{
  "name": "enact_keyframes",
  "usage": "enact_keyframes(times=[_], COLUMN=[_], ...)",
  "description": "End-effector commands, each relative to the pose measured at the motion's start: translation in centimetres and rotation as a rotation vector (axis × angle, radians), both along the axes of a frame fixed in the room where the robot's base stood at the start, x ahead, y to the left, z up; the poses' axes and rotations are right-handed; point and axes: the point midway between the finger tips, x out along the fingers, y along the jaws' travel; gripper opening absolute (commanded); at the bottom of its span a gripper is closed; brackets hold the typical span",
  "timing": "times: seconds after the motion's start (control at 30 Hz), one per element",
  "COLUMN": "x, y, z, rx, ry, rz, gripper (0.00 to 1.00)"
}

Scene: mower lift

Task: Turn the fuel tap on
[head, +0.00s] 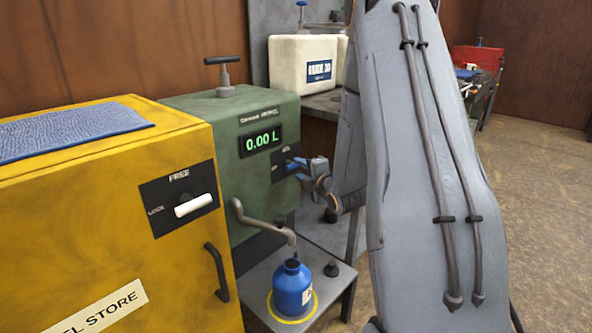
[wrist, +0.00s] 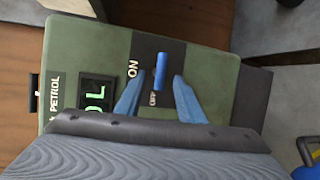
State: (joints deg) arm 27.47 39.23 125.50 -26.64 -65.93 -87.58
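The fuel tap is a blue lever (wrist: 161,70) on a dark plate marked ON and OFF, on the green petrol dispenser (wrist: 220,75). In the wrist view the lever lies lengthwise near the OFF mark, with ON off to its upper left. My gripper (wrist: 158,82) is open, its two blue fingers on either side of the lever's lower end with gaps showing; I see no contact. In the head view my gripper (head: 296,164) is at the plate on the right of the dispenser's front (head: 225,170), largely hiding the lever. The display (head: 261,140) reads 0.00 L.
A blue bottle (head: 292,287) stands in a yellow ring on a low metal stand (head: 338,290), below a spout (head: 262,222). A yellow cabinet (head: 90,220) with a white FREE/LOCK handle (head: 193,205) adjoins on the left. A white canister (head: 300,75) stands behind.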

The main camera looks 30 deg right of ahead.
Motion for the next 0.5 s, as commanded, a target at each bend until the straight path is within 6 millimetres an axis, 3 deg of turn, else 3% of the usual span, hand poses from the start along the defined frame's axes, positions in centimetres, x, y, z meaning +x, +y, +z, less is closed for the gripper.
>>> enact_keyframes(times=[0.23, 0.5], x=[3.3, 4.1], y=[-0.1, -0.2], z=[-0.7, -0.8], rx=[0.001, 0.002], ry=[0.000, 0.002], rz=[0.000, -0.001], gripper=[0.35, 0.35])
